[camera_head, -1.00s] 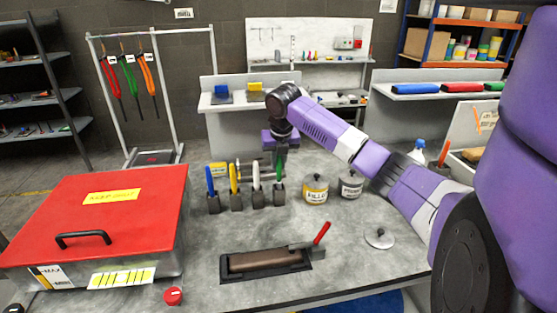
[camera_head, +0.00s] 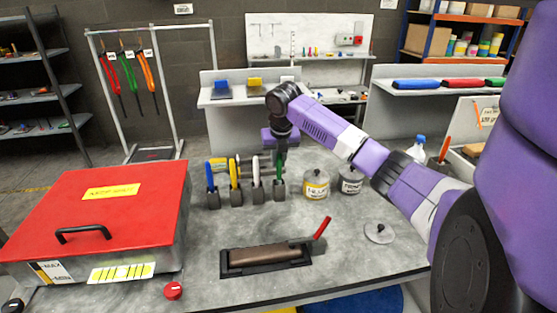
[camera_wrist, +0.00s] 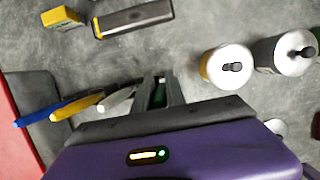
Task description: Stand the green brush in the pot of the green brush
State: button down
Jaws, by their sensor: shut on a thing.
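The green brush (camera_head: 280,164) is upright at the right end of a row of brushes. Its lower end is at the dark pot of the green brush (camera_head: 279,190); I cannot tell how deep it sits. My gripper (camera_head: 281,152) is shut on the brush's upper part from above. In the wrist view, a green strip of the brush (camera_wrist: 159,95) shows between the fingers of my gripper (camera_wrist: 161,88). The pot is hidden there.
White (camera_head: 256,172), yellow (camera_head: 233,174) and blue (camera_head: 210,177) brushes stand in their pots close to the left. Two lidded cans (camera_head: 316,186) stand to the right. A black tray (camera_head: 240,270) with a red-handled tool (camera_head: 321,229) lies in front. A red-lidded box (camera_head: 130,215) is at left.

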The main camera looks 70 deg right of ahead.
jog(key=shift+f, duration=0.65)
jog(key=c, duration=1.3)
grip_release()
jog(key=shift+r, duration=0.1)
jog(key=shift+b+v, duration=0.85)
jog(key=shift+v, duration=3)
